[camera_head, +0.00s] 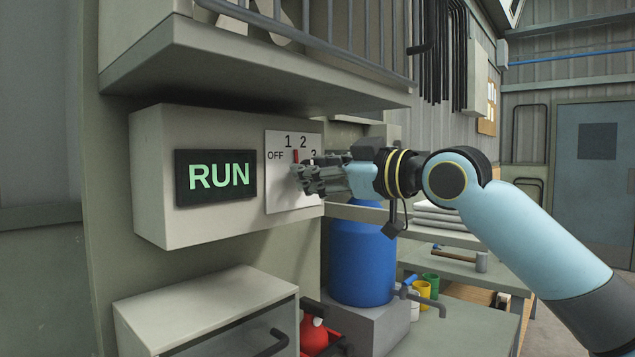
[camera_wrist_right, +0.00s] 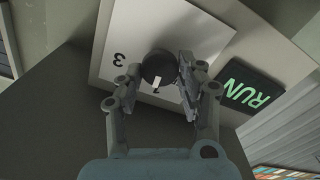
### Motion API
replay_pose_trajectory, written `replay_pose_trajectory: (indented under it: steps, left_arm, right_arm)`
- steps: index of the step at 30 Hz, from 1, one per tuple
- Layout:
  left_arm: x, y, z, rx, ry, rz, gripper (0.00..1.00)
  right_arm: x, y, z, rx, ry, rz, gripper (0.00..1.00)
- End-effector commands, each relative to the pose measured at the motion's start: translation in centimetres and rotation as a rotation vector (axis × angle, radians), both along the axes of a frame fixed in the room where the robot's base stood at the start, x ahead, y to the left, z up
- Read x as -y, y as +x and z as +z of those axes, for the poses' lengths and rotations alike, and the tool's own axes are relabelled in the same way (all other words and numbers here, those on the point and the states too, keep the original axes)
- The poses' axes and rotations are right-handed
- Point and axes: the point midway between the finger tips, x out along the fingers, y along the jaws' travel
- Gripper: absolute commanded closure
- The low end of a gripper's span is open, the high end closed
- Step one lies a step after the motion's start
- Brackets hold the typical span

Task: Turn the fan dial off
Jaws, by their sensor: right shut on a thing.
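The fan dial (camera_wrist_right: 157,64) is a dark round knob on a white plate (camera_head: 280,198) marked OFF, 1, 2 and 3. My right gripper (camera_head: 305,178) reaches in from the right at the plate. In the right wrist view its fingers (camera_wrist_right: 160,75) are on both sides of the knob, shut on it. A small white mark shows by the knob there; which setting it points to I cannot tell. My left gripper is out of view.
The control box (camera_head: 150,170) has a display (camera_head: 216,177) reading RUN in green. A shelf (camera_head: 250,65) overhangs it. Below are a grey cabinet (camera_head: 205,310), a blue barrel (camera_head: 360,262) with a tap, and cups (camera_head: 424,290) on a bench.

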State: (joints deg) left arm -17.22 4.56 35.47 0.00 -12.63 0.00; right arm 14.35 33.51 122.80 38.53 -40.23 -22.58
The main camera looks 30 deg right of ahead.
Motion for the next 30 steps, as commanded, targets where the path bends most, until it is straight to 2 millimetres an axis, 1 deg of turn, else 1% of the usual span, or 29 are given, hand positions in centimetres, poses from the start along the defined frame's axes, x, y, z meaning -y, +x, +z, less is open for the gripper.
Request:
replay_pose_trajectory:
  steps: [1,3,15,24,30]
  left_arm:
    - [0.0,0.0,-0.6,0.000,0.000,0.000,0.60]
    - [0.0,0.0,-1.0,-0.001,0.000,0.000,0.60]
    - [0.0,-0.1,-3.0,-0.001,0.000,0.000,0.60]
    - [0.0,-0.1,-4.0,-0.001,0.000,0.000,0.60]
    - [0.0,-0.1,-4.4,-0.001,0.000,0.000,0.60]
  right_arm:
    - [0.0,0.0,-0.2,0.016,-0.043,0.000,0.94]
    - [0.0,0.0,-0.3,0.038,-0.105,0.000,0.94]
    - [-0.1,0.0,-0.3,0.162,-0.464,0.000,0.94]
    - [-0.2,-0.1,-0.4,0.241,-0.694,0.000,0.94]
    - [-0.2,-0.1,-0.4,0.278,-0.802,0.000,0.94]
